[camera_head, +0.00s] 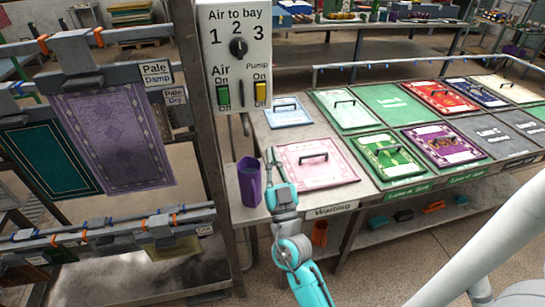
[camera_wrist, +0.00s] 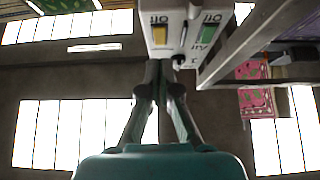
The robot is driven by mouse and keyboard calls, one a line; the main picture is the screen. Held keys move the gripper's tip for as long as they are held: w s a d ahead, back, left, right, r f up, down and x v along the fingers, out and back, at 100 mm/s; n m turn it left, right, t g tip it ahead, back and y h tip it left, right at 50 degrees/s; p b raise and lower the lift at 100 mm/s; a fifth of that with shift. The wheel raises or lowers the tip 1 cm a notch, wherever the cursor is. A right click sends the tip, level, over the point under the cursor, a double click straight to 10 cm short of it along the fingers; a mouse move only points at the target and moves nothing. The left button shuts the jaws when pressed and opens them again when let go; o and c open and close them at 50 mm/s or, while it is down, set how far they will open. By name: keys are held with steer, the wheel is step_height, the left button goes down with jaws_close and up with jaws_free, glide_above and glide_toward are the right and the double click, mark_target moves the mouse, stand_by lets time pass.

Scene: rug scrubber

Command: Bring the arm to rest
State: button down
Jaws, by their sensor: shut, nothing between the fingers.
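My gripper (camera_head: 269,158) is at the end of my teal and white arm, pointing up beside the purple cup at the near left corner of the table. In the wrist view my gripper (camera_wrist: 164,68) shows its two grey fingers meeting at the tips, shut and empty. The white control box (camera_head: 236,50) with dial 1-2-3, a green Air switch and a yellow Pump switch is above and left of my gripper. The control box also shows upside down in the wrist view (camera_wrist: 188,25), beyond the fingertips.
The purple cup (camera_head: 249,182) stands close left of my gripper. A table (camera_head: 244,208) carries several rug pads with handles, including a pink one (camera_head: 316,163). Rugs hang from rails at left, one of them purple (camera_head: 118,140). A metal post (camera_head: 203,130) stands below the box.

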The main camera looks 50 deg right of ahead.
stand_by(0.4)
steer(key=s+a+f+n+g+y, duration=0.2)
steer(key=s+a+f+y, duration=0.4)
steer(key=f, duration=0.4)
steer(key=s+a+f+n+g+y, duration=0.2)
steer(key=s+a+f+n+y, duration=0.15)
steer(key=s+a+f, duration=0.45)
steer(key=s+a+g+y, duration=0.1)
steer(key=s+a, duration=0.3)
steer(key=s, duration=0.5)
steer(key=s+a+n+g+y, duration=0.1)
steer(key=s+a+y, duration=0.2)
steer(key=s, duration=0.6)
steer(key=shift+s+a, duration=0.35)
